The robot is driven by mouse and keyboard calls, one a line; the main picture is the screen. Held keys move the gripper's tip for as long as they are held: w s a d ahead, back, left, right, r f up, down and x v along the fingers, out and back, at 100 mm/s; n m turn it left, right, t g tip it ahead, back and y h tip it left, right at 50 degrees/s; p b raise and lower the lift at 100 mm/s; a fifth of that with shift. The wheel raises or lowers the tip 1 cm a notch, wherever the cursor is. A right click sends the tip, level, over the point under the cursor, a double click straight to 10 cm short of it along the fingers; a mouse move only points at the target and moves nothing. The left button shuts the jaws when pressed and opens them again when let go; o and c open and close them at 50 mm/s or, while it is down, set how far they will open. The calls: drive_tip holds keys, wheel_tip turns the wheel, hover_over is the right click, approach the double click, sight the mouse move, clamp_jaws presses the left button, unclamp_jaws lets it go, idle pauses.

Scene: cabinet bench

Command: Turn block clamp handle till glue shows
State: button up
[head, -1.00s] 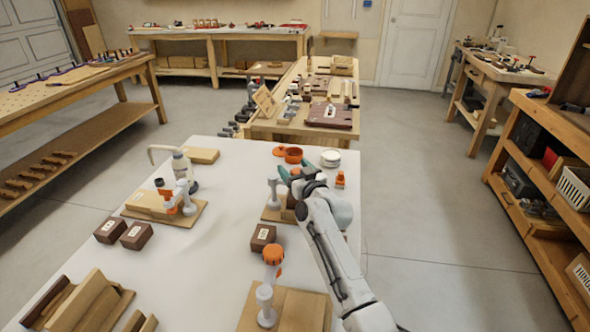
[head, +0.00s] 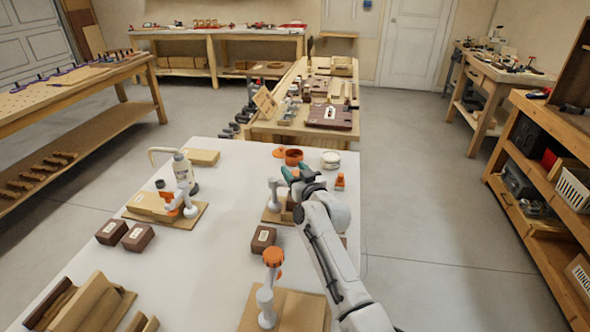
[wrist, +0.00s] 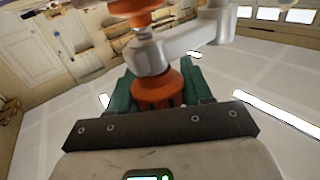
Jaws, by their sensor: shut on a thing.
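The block clamp has a grey frame (wrist: 180,45) and an orange handle (wrist: 158,88), seen close up in the wrist view. My gripper (wrist: 158,90) has green fingers on both sides of the orange handle and is shut on it. In the head view my gripper (head: 296,176) is over the middle wooden board, where the clamp's grey body (head: 273,193) stands upright just left of it. My gripper and wrist hide the handle and most of the clamped block there. I cannot make out any glue at the joint.
A second clamp (head: 268,300) with an orange knob stands on the near board. Brown blocks (head: 138,237) and an orange tub (head: 293,157) are on the white table.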

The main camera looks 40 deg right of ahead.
drive_tip(key=shift+a+r+m+h+p, duration=0.1)
drive_tip(key=shift+r+m+h+p, duration=0.25)
drive_tip(key=shift+p, duration=0.75)
drive_tip(key=shift+g+h+p, duration=0.3)
drive_tip(key=shift+h+p, duration=0.05)
drive_tip(key=shift+p, duration=0.4)
drive_tip(key=m+g+h+p, duration=0.1)
drive_tip(key=h+p, duration=0.1)
drive_tip(key=p, duration=0.1)
drive_tip(key=shift+f+m, duration=0.1)
drive_tip(key=shift+m, duration=0.25)
drive_tip(key=shift+d+f+m+g+h+p, duration=0.15)
drive_tip(key=shift+d+m+g+h+p, duration=0.15)
drive_tip(key=shift+m+g+h+p, duration=0.5)
drive_tip(key=shift+s+d+f+m+g+h, duration=0.1)
drive_tip(key=shift+m+g+h, duration=0.2)
drive_tip(key=shift+h, duration=0.25)
drive_tip(key=shift+s+m+g+h, duration=0.1)
drive_tip(key=shift+m+g+h, duration=0.1)
drive_tip(key=shift+m+h, duration=0.3)
drive_tip(key=shift+g+h, duration=0.3)
drive_tip(key=shift+h, duration=0.15)
drive_tip(key=o, duration=1)
drive_tip(key=shift+d, duration=0.1)
